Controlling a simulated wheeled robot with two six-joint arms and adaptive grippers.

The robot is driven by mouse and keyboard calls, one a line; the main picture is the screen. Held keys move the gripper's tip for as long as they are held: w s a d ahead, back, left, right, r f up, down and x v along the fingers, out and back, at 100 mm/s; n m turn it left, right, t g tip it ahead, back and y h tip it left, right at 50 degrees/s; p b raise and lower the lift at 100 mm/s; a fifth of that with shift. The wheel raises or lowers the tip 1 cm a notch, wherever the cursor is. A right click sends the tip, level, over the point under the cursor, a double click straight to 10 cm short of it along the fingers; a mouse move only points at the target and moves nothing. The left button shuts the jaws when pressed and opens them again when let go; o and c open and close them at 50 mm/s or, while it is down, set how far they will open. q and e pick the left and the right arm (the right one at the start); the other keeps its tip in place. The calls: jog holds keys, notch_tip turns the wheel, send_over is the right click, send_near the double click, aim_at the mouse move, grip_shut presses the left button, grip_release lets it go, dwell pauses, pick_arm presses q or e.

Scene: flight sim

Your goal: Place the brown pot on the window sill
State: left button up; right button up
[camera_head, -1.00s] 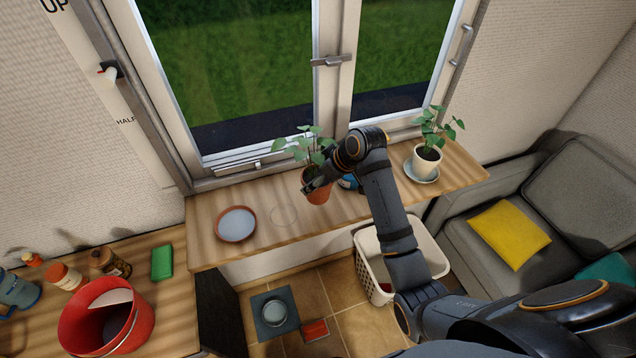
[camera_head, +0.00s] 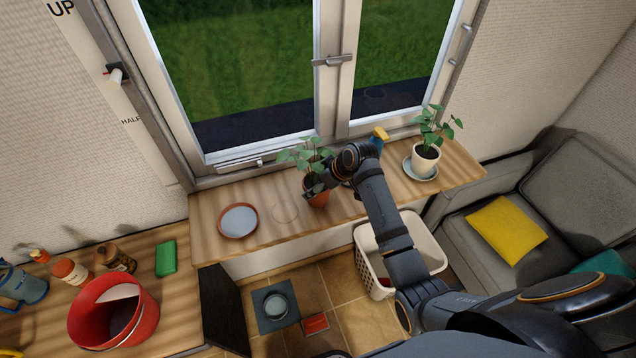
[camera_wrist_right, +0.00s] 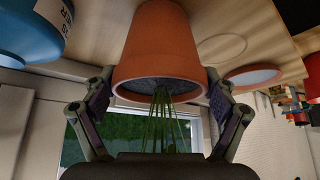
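The brown pot (camera_head: 318,193), terracotta with a leafy green plant, is upright at the window sill (camera_head: 262,226), right of a faint ring mark. My right gripper (camera_head: 318,190) is at the pot. In the right wrist view its two fingers (camera_wrist_right: 158,98) lie against opposite sides of the pot (camera_wrist_right: 157,45) near the rim, shut on it. My left gripper is not in view.
A brown saucer (camera_head: 238,221) is on the sill at left. A white potted plant (camera_head: 425,160) stands at right. A spray bottle (camera_head: 380,136) is behind my right arm; a laundry basket (camera_head: 423,246) is below. A red bucket (camera_head: 115,312) is on the left counter.

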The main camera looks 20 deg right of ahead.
jog(key=shift+o, duration=0.8)
jog(key=b+v, duration=0.1)
jog(key=v, duration=1.1)
jog(key=shift+r+b, duration=0.15)
jog(key=shift+b, duration=0.25)
